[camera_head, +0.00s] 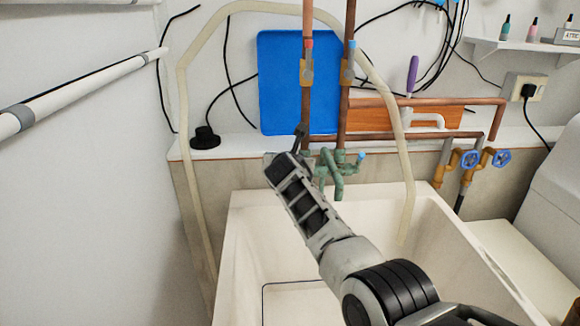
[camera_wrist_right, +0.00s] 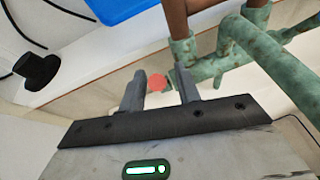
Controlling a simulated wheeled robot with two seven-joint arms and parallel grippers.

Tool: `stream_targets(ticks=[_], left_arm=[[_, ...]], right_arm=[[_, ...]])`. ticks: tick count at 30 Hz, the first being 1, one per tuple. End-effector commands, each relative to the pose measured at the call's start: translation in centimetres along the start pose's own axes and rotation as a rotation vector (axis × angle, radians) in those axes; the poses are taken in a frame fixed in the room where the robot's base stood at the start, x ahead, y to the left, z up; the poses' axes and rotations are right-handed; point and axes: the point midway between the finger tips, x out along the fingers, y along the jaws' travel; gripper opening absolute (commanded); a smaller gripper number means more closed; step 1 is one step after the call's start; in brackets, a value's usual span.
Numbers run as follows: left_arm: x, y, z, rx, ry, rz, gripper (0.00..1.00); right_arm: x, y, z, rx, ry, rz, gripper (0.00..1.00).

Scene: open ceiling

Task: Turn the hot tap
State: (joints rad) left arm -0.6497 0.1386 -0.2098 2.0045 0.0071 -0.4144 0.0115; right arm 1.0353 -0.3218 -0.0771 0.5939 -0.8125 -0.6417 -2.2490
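The green, weathered mixer tap (camera_head: 333,172) stands at the back of the white sink, below two copper pipes. Its blue-marked cold end (camera_head: 361,155) shows on the right. The red knob of the hot tap (camera_wrist_right: 157,82) shows in the right wrist view, on the end of a short green stub; in the head view my gripper hides it. My right gripper (camera_head: 299,133) is at the tap's left side. In the wrist view its fingers (camera_wrist_right: 160,72) are open, with the red knob appearing between them and gaps visible on both sides. My left gripper is out of view.
A pale hose (camera_head: 186,130) arches around the tap. A blue board (camera_head: 280,85) leans behind the pipes. Two blue-wheeled valves (camera_head: 470,158) sit at the right. A black round fitting (camera_head: 205,138) is on the ledge at left. The sink basin (camera_head: 245,215) is open below my arm.

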Motion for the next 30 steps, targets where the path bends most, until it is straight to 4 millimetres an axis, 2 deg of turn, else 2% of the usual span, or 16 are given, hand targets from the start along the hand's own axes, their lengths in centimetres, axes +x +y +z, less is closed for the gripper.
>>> stream_targets(ticks=[9,10,13,14,22,25,27,30], left_arm=[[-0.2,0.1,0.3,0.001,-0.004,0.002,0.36],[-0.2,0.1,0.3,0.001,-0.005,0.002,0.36],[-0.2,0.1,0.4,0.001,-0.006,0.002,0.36],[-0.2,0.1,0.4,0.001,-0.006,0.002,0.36],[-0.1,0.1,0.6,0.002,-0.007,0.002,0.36],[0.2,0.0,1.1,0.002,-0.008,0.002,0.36],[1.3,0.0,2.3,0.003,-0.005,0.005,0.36],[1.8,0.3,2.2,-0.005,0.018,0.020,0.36]], right_arm=[[0.1,0.0,0.1,0.000,0.000,0.000,0.33],[0.1,0.0,0.1,0.000,0.000,0.000,0.30],[0.1,0.0,0.1,0.000,0.000,0.000,0.02],[0.1,0.0,0.1,0.000,0.000,0.000,0.00],[0.2,-0.4,-0.3,0.002,-0.036,-0.002,0.00],[0.1,-0.6,-0.9,0.008,-0.111,0.008,0.00],[0.1,-0.6,-2.0,0.016,-0.190,0.025,0.00],[-0.1,-0.6,-2.1,0.028,-0.270,0.039,0.00]])
